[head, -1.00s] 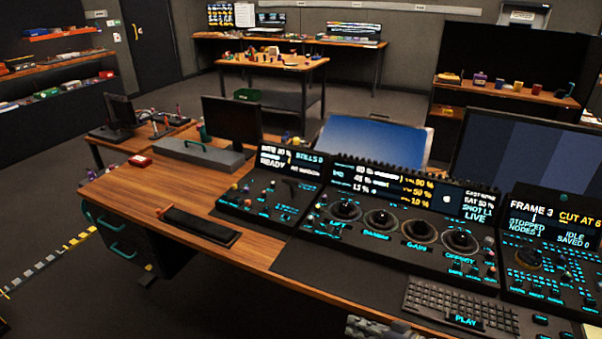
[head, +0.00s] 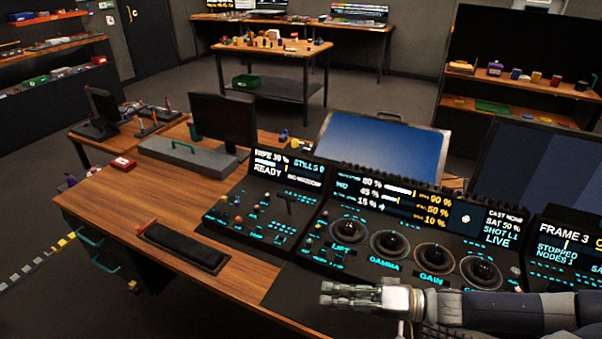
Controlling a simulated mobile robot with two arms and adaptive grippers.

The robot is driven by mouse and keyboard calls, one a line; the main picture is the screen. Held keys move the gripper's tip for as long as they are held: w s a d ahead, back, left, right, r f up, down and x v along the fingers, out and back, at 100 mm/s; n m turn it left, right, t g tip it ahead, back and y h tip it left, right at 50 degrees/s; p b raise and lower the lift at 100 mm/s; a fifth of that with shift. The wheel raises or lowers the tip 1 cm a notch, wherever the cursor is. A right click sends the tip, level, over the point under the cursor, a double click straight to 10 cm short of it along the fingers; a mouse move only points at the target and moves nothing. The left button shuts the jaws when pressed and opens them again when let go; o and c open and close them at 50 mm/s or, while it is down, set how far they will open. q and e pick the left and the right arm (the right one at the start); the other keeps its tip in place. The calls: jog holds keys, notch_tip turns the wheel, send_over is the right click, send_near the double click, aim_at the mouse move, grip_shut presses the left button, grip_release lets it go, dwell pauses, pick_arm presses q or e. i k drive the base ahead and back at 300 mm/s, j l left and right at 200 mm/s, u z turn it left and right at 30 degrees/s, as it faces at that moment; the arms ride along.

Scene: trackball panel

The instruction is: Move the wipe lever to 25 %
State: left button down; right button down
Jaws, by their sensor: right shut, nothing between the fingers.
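The wipe lever (head: 284,201) is a small dark T-shaped handle on the left control panel (head: 243,211). That panel's screen (head: 283,168) seems to read "WIPE 30 %", with "READY" below. My right gripper (head: 323,294) comes in from the right with its fingers pointing left. It is shut and empty, in front of the trackball panel and apart from the lever, lower and to its right in the picture. My left gripper is not in view.
The trackball panel (head: 336,263) with its trackballs stands right of the lever panel. A dark wrist rest (head: 185,246) lies on the wooden desk (head: 130,200). A grey case (head: 190,157) and a monitor (head: 222,122) stand behind. The desk's left front is mostly clear.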

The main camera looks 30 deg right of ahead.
aim_at(288, 198)
jog(key=i+l, duration=1.1)
jog(key=i, duration=0.05)
